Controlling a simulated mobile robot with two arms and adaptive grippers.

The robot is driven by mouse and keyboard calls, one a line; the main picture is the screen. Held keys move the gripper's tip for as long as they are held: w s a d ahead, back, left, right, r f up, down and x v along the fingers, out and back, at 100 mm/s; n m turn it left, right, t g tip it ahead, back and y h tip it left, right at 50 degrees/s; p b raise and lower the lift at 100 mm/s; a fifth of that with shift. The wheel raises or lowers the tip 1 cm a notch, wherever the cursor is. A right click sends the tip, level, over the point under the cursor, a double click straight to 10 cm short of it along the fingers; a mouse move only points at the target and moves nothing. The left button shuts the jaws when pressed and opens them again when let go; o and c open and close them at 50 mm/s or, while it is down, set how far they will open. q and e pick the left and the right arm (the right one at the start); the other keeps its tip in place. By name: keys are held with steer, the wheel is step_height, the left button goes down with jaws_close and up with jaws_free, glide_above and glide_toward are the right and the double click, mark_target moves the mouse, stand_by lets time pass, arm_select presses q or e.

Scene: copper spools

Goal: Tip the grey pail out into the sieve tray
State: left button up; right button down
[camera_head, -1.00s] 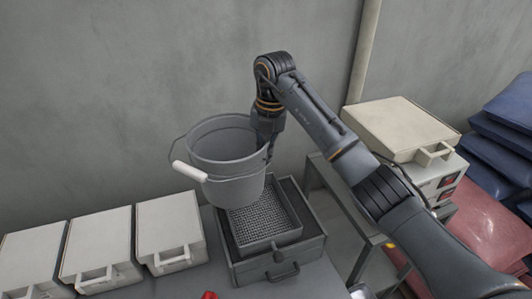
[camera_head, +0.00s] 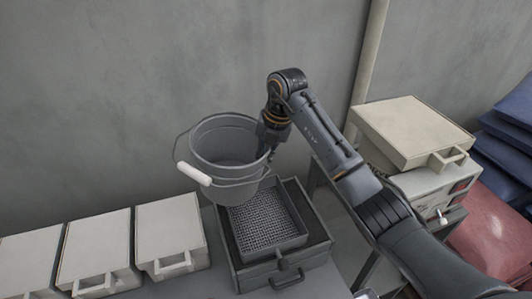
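The grey pail (camera_head: 228,165) is in the air above the sieve tray, close to upright, with its white-gripped wire handle (camera_head: 194,174) hanging on the left side. No contents show inside it. The sieve tray (camera_head: 298,240) has a mesh floor and sits in a dark drawer-like box on the table; the pail hides its back left part. My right gripper (camera_head: 269,150) is at the pail's right side and appears shut on its rim or wall; the fingertips are largely hidden. My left gripper is out of view.
Several pale lidded boxes (camera_head: 168,236) with front handles stand in a row at the left. A beige case (camera_head: 412,132) on a unit stands at the right, beside blue (camera_head: 508,125) and red (camera_head: 490,232) sacks. A grey wall closes off the back.

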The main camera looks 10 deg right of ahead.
steer(key=t+y, duration=0.2)
steer(key=shift+w+a+r+y, duration=0.15)
steer(key=shift+w+a+y, duration=0.05)
steer(key=shift+a+y, duration=0.2)
steer(key=shift+a+t+y, duration=0.15)
steer(key=shift+t+y, duration=0.35)
steer(key=f+t+y, duration=0.2)
steer(key=w+a+f+t+y, duration=0.1)
steer(key=f+y, duration=0.1)
arm_select(q)
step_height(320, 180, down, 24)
steer(key=b, duration=2.4)
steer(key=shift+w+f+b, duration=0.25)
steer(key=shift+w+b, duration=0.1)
steer(key=shift+b, duration=0.05)
arm_select(e)
step_height(320, 180, down, 11)
steer(key=t+y, duration=0.4)
steer(key=y, duration=0.1)
steer(key=shift+d+t+y, duration=0.2)
steer(key=shift+t+y, duration=0.1)
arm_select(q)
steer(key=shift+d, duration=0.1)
arm_select(e)
steer(key=shift+s, duration=0.1)
